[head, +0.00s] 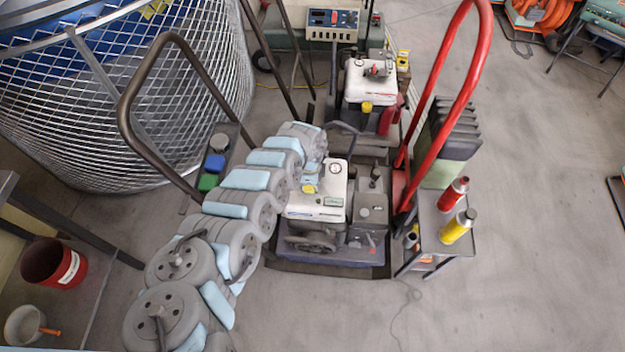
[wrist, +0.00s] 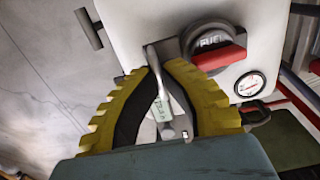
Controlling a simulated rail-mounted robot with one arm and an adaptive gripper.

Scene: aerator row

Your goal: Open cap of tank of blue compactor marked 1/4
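The near compactor has a dark blue base (head: 330,254) and a white tank (head: 320,199) with a small gauge. In the wrist view the white tank (wrist: 150,22) fills the top. Its round grey cap (wrist: 212,40), lettered FUEL, carries a red lever (wrist: 220,58). A gauge (wrist: 250,84) sits right of the cap; I cannot read its marking. My gripper (wrist: 164,68) has yellow fingers with black pads, set apart just below and left of the cap. A thin grey metal lever shows between them; I cannot tell whether they touch it. In the head view my arm hides the cap and fingers.
A second machine with a white tank (head: 368,86) stands behind. A red curved handle (head: 440,90) and a small cart with red (head: 453,193) and yellow (head: 458,226) bottles stand at the right. A wire-mesh basket (head: 110,110) is at the left.

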